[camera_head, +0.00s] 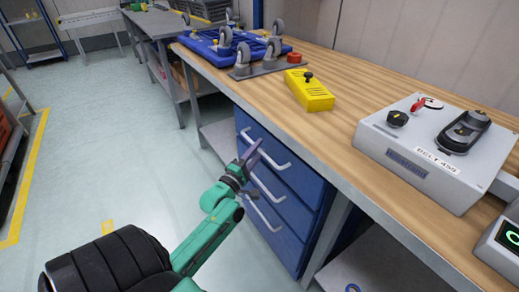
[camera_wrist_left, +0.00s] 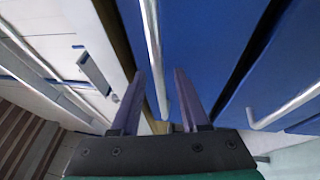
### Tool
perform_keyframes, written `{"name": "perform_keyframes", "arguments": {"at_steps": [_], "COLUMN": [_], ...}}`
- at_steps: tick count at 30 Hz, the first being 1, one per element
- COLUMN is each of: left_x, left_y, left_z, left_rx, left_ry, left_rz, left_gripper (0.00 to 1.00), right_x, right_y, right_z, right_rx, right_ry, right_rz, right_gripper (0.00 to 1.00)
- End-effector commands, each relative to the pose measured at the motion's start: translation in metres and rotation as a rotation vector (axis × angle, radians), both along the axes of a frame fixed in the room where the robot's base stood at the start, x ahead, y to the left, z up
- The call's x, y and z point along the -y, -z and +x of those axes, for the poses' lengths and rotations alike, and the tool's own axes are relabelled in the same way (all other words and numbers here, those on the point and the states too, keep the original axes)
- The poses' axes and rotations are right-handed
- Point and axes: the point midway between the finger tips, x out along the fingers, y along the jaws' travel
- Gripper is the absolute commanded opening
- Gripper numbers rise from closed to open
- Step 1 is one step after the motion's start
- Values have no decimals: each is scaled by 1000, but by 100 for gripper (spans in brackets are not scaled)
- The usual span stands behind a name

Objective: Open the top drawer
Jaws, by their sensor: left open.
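The blue drawer cabinet (camera_head: 281,190) stands under the workbench, its stacked drawers flush and shut, each with a pale bar handle. In the left wrist view, my left gripper (camera_wrist_left: 158,73) is open and empty. The top handle (camera_wrist_left: 153,50) runs between its two purple fingers in the picture, with no clear contact. I cannot tell how deep the bar sits. A lower drawer's handle (camera_wrist_left: 287,106) lies to the right. My right gripper is out of view.
The wooden workbench (camera_head: 330,120) overhangs the drawers. On it are a yellow box (camera_head: 308,92), a grey control box (camera_head: 430,150) and a blue wheeled frame (camera_head: 225,48). The floor (camera_head: 110,150) left of the cabinet is clear.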

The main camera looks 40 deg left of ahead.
Motion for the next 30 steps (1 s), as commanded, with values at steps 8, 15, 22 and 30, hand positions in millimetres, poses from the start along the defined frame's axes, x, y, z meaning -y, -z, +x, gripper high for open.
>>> {"name": "perform_keyframes", "arguments": {"at_steps": [8,15,22,30], "left_x": [-1,-1,-1,-1], "left_y": [-1,-1,-1,-1], "left_z": [8,7,7,7], "left_rx": [-2,-1,-2,-2], "left_ry": [1,1,1,1], "left_rz": [1,1,1,1], "left_gripper": [45,0,0,0], "right_x": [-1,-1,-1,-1], "right_y": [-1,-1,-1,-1], "right_z": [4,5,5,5], "right_rx": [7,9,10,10], "right_ry": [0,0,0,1], "right_rz": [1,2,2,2], "right_gripper": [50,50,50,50]}}
